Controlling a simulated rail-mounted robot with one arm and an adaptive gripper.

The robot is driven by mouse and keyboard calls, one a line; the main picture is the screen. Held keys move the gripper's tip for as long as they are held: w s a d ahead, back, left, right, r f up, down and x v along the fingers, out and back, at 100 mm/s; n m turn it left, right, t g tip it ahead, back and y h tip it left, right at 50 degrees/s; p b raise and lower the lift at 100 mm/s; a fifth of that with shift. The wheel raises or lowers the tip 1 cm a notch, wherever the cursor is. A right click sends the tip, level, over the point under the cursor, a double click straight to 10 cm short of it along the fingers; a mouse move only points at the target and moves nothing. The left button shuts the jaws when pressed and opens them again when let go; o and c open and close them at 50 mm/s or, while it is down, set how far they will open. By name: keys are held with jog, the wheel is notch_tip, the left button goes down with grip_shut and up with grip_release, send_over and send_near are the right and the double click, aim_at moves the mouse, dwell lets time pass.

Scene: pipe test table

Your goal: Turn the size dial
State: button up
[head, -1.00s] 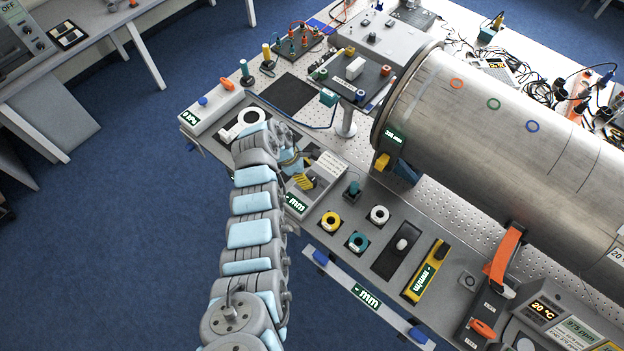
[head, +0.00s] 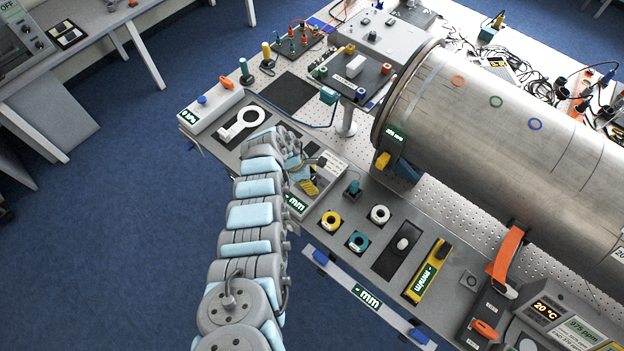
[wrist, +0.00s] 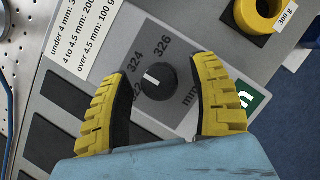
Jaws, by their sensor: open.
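The size dial (wrist: 159,81) is a round black knob with a white mark, seen in the wrist view between my gripper's fingers. My gripper (wrist: 163,98) has two yellow ribbed fingers, open, one on each side of the dial with a gap on both sides. In the head view my gripper (head: 308,180) hangs over the panel near the "- mm" display (head: 296,203); the dial is hidden there by the gripper.
A yellow ring labelled 300 g (wrist: 262,12) lies close to the right finger. Several ring weights, including a yellow one (head: 330,220), sit on the panel to the right. A large metal pipe (head: 500,130) lies behind. A white ring-ended tool (head: 246,122) lies to the left.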

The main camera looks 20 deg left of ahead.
grip_shut()
